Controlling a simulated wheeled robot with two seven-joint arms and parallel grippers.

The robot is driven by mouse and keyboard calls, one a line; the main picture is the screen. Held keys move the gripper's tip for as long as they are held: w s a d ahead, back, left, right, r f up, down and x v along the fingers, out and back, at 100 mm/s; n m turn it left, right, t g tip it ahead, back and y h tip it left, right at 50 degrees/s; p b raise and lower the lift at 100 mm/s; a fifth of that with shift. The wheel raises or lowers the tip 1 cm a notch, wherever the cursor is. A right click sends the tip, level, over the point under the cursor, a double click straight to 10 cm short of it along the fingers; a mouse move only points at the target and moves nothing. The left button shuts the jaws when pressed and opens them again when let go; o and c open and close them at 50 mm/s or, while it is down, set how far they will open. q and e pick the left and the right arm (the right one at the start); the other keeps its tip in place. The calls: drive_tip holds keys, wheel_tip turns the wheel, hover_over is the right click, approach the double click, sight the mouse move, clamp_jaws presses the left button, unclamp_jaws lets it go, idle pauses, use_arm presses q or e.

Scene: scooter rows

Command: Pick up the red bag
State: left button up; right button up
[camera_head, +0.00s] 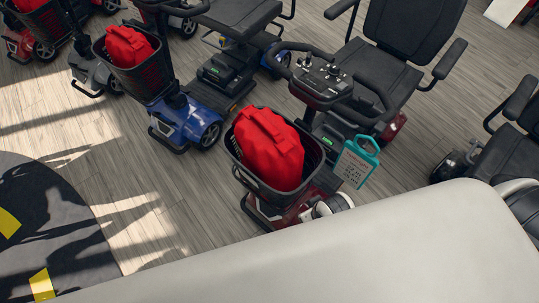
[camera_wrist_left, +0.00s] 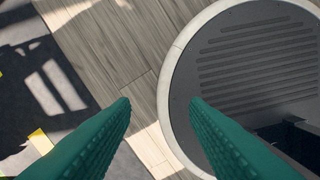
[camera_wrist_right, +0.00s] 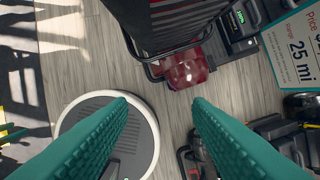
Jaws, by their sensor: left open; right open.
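A red bag (camera_head: 268,150) sits in the black front basket (camera_head: 240,172) of the nearest scooter, in the middle of the head view. A second red bag (camera_head: 129,46) sits in the basket of a blue scooter farther left. A third red bag (camera_head: 27,4) is partly cut off at the top left. My left gripper (camera_wrist_left: 160,101) is open and empty, with no bag in its view. My right gripper (camera_wrist_right: 160,101) is open and empty; its view shows the dark basket (camera_wrist_right: 175,22) and red front of a scooter ahead of its fingers. The bag itself is not visible there.
A teal-framed price sign (camera_head: 355,163) hangs beside the nearest scooter and shows in the right wrist view (camera_wrist_right: 298,45). More scooters stand behind and at the right (camera_head: 515,155). A dark mat with yellow marks (camera_head: 45,230) lies at the left. Wooden floor (camera_head: 175,215) is clear between.

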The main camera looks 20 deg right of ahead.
drive_tip(key=w+v, duration=0.1)
drive_tip(key=v, duration=0.2)
drive_tip(key=n+t+y, duration=0.2)
drive_tip(key=t+y, duration=0.2)
drive_tip(key=t, duration=0.6)
approach(273, 129)
drive_tip(key=x, duration=0.2)
drive_tip(key=p+x, duration=0.1)
drive_tip(key=x, duration=0.3)
drive_tip(key=shift+w+d+r+p, duration=0.1)
drive_tip(key=shift+d+r+p, duration=0.05)
drive_tip(key=shift+r+p, duration=0.2)
drive_tip(key=shift+s+a+f+p+x, duration=0.1)
drive_tip(key=shift+f+p+x, duration=0.05)
drive_tip(key=shift+x, duration=0.8)
drive_tip(key=shift+s+a+f+p+x, duration=0.1)
drive_tip(key=shift+p+x, duration=0.1)
drive_tip(key=shift+x, duration=0.7)
drive_tip(key=shift+s+f+p+x, duration=0.1)
drive_tip(key=shift+f+p+x, duration=0.05)
drive_tip(key=shift+x, duration=0.8)
use_arm(q)
drive_tip(key=r, duration=0.3)
drive_tip(key=shift+s, duration=0.4)
use_arm(e)
clamp_jaws()
drive_tip(key=shift+r, duration=0.1)
